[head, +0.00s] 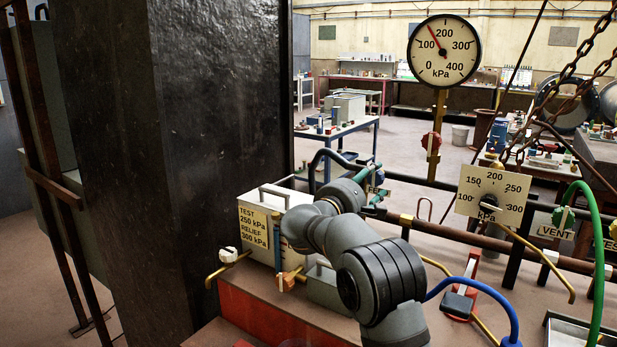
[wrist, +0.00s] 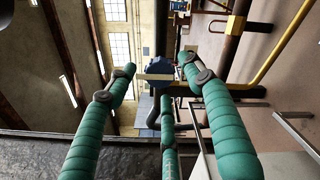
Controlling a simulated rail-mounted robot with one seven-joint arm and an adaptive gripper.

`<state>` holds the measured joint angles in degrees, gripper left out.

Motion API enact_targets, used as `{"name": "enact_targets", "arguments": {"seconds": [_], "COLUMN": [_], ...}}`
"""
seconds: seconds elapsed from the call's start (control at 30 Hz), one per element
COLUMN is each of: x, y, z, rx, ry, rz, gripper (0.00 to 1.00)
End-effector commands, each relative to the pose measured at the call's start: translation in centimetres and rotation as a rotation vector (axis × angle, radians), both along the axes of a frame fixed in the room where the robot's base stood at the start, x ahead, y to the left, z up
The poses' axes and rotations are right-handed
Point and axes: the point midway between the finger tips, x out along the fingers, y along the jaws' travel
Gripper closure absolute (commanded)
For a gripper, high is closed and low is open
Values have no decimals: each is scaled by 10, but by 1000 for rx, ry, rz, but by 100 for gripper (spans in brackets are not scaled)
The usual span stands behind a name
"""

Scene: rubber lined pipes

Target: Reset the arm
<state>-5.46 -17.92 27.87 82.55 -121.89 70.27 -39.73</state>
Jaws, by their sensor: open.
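My gray arm (head: 365,265) reaches from the lower middle of the head view toward the pipework. A dark blue knob (wrist: 160,66) shows near the fingertips. I cannot tell whether a finger touches it.
The black pillar (head: 205,150) stands close on the left. A pale TEST/RELIEF box (head: 253,223) sits beside my arm. A pressure gauge (head: 444,50) stands behind, a dial plate (head: 493,194) to the right. A blue hose (head: 480,296) and green hose (head: 597,235) curve at right, near hanging chains (head: 572,72).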

Motion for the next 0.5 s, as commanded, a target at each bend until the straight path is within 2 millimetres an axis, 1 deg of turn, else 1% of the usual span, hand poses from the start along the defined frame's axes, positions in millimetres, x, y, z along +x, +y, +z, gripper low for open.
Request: {"name": "enact_targets", "arguments": {"seconds": [0.03,0.1,0.23,0.5], "x": [7,15,25,26], "y": [-6,-11,-17,-18], "z": [-1,0,0,0], "rx": [0,0,0,-20], "ry": [0,0,-1,13], "rz": [-3,-1,-1,1], "gripper": [48,48,48,48]}}
